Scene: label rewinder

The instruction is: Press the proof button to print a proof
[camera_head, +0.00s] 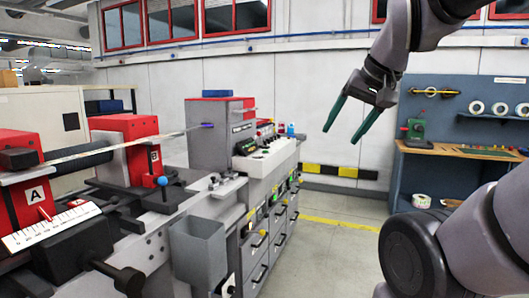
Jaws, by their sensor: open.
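The label rewinder (150,215) runs along the left side and stretches away from me. Its control panel (268,157) is a light sloped top on the grey cabinet, with several small buttons and knobs and a dark display. Red, white and blue small parts stand toward the panel's far end. I cannot tell which control is the proof button at this size. My gripper (347,122) has two green fingers, spread open and empty. It hangs in the air to the right of the panel and appears apart from it.
A grey bin (198,252) hangs on the machine's near side. A blue workbench (455,180) with tape rolls stands at the right by the wall. Floor with a yellow line (340,223) is clear between them. Red blocks marked A (35,197) and B stand on the machine.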

